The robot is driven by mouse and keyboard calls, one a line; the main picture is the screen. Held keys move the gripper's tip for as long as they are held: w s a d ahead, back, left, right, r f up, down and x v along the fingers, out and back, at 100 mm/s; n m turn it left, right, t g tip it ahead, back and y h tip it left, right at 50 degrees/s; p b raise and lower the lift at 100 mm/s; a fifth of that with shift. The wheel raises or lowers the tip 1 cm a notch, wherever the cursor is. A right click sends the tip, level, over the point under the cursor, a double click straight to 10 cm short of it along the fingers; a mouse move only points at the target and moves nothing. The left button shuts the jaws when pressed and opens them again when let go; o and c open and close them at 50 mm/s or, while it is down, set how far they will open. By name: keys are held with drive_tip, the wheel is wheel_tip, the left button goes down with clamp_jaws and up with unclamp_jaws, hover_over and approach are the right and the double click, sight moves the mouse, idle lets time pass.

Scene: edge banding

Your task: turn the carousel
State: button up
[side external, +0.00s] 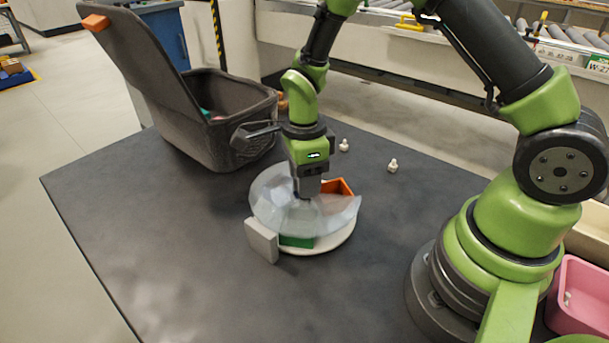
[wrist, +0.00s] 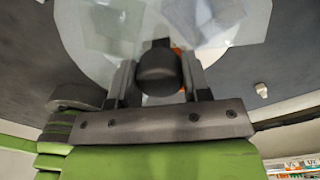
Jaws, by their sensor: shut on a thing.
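The carousel (side external: 335,243) is a round white turntable on the dark table. A clear, frosted cover (side external: 275,205) sits over much of it. An orange compartment (side external: 340,187) shows at its back right and a green one (side external: 297,241) at its front. My gripper (side external: 305,192) points down over the middle of the carousel. In the wrist view my gripper (wrist: 158,85) is shut on a dark round knob (wrist: 157,68) at the centre, one finger on each side. The fingertips are partly hidden by the knob and, in the side view, by the cover.
A light grey block (side external: 261,240) stands at the carousel's front left edge. A dark grey bin (side external: 215,125) with its lid raised stands behind left. Two small white pieces (side external: 392,166) (side external: 344,145) lie behind right. A pink bin (side external: 580,300) is at far right. The front left table (side external: 150,230) is clear.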

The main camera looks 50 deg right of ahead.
drive_tip(key=m, duration=1.1)
drive_tip(key=shift+m, duration=0.3)
idle(0.4)
drive_tip(key=o, duration=1.3)
drive_tip(key=shift+r, duration=0.1)
drive_tip(key=r, duration=0.9)
drive_tip(key=shift+d+r, duration=0.2)
drive_tip(key=shift+r, duration=0.2)
